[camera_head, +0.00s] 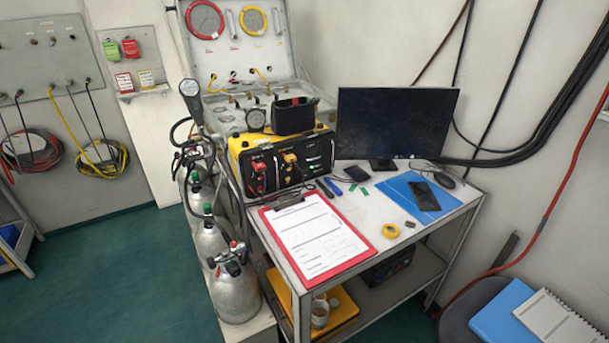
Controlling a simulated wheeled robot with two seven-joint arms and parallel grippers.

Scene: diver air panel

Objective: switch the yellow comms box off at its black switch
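The yellow comms box (234,152) stands at the back left of the white table, beside the monitor. Its black front panel faces the front and carries red connectors on the left and yellow ones in the middle. A small green spot shows at the panel's lower right. The black switch is too small to make out against the dark panel. A dark open-topped pouch (293,117) sits on top of the box. Neither of my grippers is in view.
A red clipboard (364,255) lies in front of the box. The monitor (393,122) stands to its right. Silver gas cylinders (234,292) with valves and a gauge stand left of the table. Pens, a yellow tape roll (391,231) and a phone (424,196) lie on the table.

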